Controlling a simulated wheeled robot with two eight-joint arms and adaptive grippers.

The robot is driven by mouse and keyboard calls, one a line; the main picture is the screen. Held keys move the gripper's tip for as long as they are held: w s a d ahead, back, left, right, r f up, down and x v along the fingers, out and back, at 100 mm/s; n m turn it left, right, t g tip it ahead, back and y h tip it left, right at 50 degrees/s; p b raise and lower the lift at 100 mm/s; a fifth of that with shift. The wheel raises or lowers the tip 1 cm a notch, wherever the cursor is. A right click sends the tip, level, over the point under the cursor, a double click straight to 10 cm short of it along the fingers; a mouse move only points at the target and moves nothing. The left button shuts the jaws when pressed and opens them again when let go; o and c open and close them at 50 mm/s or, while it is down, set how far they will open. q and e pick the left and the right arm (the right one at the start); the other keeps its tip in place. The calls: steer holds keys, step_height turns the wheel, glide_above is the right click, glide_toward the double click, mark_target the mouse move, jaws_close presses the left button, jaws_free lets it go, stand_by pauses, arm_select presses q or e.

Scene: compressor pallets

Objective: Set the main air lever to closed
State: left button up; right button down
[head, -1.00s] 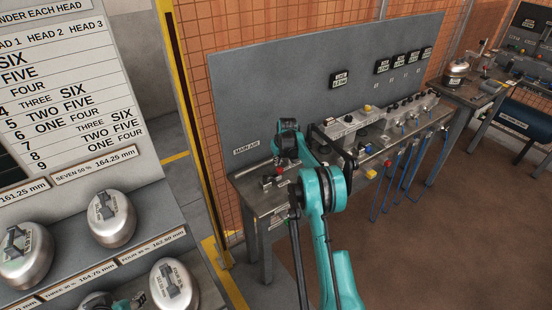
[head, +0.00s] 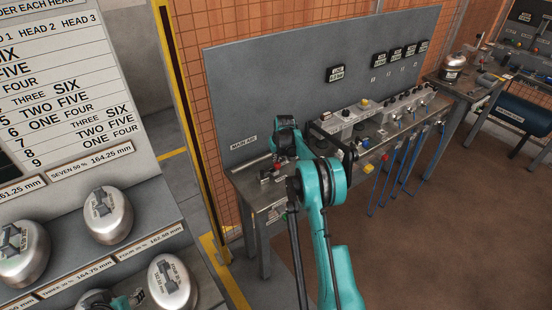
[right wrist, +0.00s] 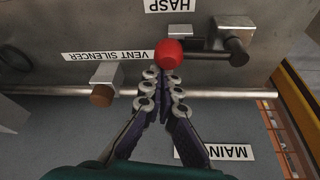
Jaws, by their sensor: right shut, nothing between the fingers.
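A red knob (right wrist: 168,53) shows in the right wrist view, beside a dark lever-like bar (right wrist: 236,50) on the steel pipework; I cannot tell how the two join. My right gripper (right wrist: 163,72) is shut and empty, its fingertips right at the knob's near side; whether they touch it is unclear. In the head view my right gripper (head: 281,160) is over the left end of the bench, below the MAIN AIR label (head: 243,141), and my arm hides part of the fittings. A teal and dark piece (head: 122,301), probably my left gripper, is at the bottom left; its jaws are unclear.
The grey bench (head: 243,184) carries valve boxes (head: 345,118) and several blue hoses (head: 398,170) hang from it. A brown fitting (right wrist: 102,95) and the VENT SILENCER label (right wrist: 107,55) are near the gripper. Silver weights (head: 108,215) stand at left. Floor at right is clear.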

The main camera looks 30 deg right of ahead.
steer(key=shift+s, duration=0.15)
steer(key=s+m, duration=0.1)
steer(key=m, duration=0.1)
steer(key=s+m+h, duration=0.1)
steer(key=s+m, duration=0.1)
steer(key=shift+d+g+h, duration=0.15)
steer(key=shift+g+h, duration=0.15)
steer(key=m, duration=0.1)
steer(key=s+m, duration=0.1)
steer(key=s+m+h, duration=0.1)
steer(key=m, duration=0.1)
steer(key=shift+s+a+g+b, duration=0.25)
steer(key=shift+a+g+b, duration=0.05)
steer(key=shift+g+b, duration=0.1)
steer(key=s+m, duration=0.1)
steer(key=a+m, duration=0.1)
steer(key=shift+s+m+g, duration=0.3)
steer(key=shift+s, duration=0.05)
steer(key=s+a+m+g, duration=0.1)
steer(key=m, duration=0.1)
steer(key=shift+s+a+m+h, duration=0.2)
steer(key=shift+m+h, duration=0.1)
steer(key=shift+h, duration=0.1)
steer(key=m, duration=0.1)
steer(key=s+a+m, duration=0.1)
steer(key=shift+a+m+g, duration=0.25)
steer(key=shift+m+g, duration=0.15)
steer(key=shift+s+a, duration=0.25)
steer(key=shift+a, duration=0.2)
